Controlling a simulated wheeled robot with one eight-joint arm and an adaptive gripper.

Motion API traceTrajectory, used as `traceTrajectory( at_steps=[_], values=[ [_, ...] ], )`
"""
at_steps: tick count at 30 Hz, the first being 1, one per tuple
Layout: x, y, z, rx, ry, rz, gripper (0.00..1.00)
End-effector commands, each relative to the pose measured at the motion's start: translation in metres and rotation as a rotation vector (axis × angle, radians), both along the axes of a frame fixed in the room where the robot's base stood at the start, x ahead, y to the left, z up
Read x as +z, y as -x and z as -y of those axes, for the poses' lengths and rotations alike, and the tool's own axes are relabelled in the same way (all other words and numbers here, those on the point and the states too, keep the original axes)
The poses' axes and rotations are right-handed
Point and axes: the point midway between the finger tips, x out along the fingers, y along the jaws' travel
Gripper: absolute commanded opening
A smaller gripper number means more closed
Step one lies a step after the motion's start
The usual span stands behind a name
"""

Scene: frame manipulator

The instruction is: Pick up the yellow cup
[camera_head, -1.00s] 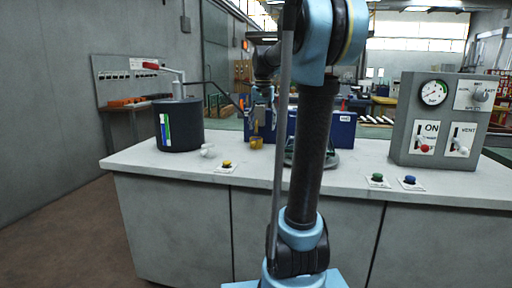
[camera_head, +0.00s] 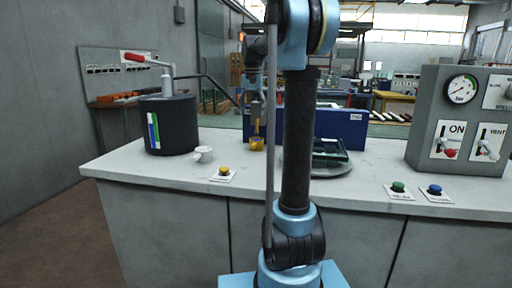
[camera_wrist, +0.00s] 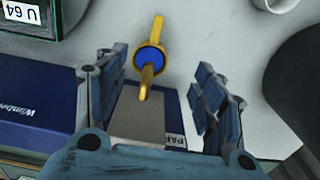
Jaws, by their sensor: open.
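The yellow cup (camera_head: 256,144) stands on the grey worktop, left of my arm's dark link in the head view. In the wrist view the yellow cup (camera_wrist: 157,32) shows a round blue inside, with yellow parts sticking out above and below it. My gripper (camera_head: 255,110) hangs over the cup in the head view, pointing down. In the wrist view my gripper (camera_wrist: 160,85) is open, its two fingers wide apart on either side of the cup's near part. Nothing is held. The exact height gap to the cup is hard to tell.
A white cup (camera_head: 204,154) and a black drum (camera_head: 170,126) stand to the left. A blue box (camera_head: 340,126) lies behind. A round grey plate with a green-edged case (camera_head: 330,152) is at right. Push buttons line the front edge; a control panel (camera_head: 440,105) stands far right.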

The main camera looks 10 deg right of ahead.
Motion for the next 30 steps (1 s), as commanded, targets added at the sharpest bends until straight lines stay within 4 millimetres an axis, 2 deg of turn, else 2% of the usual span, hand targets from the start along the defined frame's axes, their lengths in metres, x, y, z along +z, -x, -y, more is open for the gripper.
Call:
traceTrajectory(
  at_steps=[6,16,21,26,30],
  values=[
    [-0.037,0.000,0.013,-0.016,0.000,0.000,0.63],
    [-0.093,0.000,0.018,-0.023,0.000,0.000,0.63],
    [-0.110,0.000,0.018,-0.023,0.000,0.000,0.63],
    [-0.117,0.001,0.018,-0.023,0.000,0.000,0.63],
    [-0.133,0.001,0.019,-0.023,0.000,0.000,0.63]
  ],
)
